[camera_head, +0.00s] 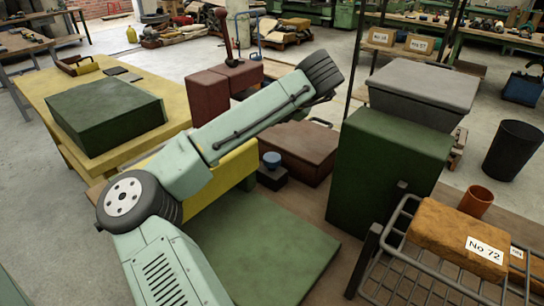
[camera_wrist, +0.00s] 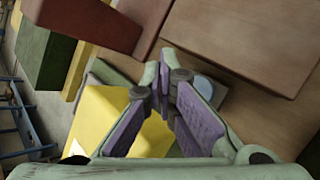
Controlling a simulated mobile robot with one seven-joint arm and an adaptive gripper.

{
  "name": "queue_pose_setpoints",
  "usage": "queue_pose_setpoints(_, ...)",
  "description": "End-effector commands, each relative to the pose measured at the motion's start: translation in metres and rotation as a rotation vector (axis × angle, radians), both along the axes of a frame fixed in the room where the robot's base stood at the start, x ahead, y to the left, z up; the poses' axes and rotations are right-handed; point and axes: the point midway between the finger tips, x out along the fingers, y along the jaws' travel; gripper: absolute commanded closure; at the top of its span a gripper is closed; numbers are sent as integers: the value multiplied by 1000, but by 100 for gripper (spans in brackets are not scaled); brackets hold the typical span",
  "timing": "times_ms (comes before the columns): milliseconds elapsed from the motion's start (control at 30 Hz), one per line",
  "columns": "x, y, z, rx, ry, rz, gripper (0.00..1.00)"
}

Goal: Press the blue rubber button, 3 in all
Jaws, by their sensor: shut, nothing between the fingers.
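The blue rubber button (camera_head: 271,159) is a round cap on a small black base (camera_head: 271,177). It stands on the brown table beside the brown box, to the right of my forearm in the head view. In the wrist view a pale blue round patch, likely the button (camera_wrist: 207,84), shows partly behind my right finger. My gripper (camera_wrist: 161,82) has purple pads, and its fingertips are together with nothing between them. I cannot tell the gap between fingertips and button. The head view does not show the fingers.
A brown box (camera_head: 292,151) stands right behind the button. A tall dark green block (camera_head: 385,165) stands to the right, and yellow blocks (camera_wrist: 98,118) lie near my gripper. A green mat (camera_head: 265,250) lies clear in front. A wire rack (camera_head: 395,270) is at front right.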

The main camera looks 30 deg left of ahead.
Motion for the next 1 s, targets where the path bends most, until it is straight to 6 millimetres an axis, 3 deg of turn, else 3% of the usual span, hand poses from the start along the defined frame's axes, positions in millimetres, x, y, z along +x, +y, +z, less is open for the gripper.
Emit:
queue_pose_setpoints(600, 0, 0, -76, -2, 0, 0, 100)
queue_pose_setpoints(1000, 0, 0, -87, 0, 0, 0, 100)
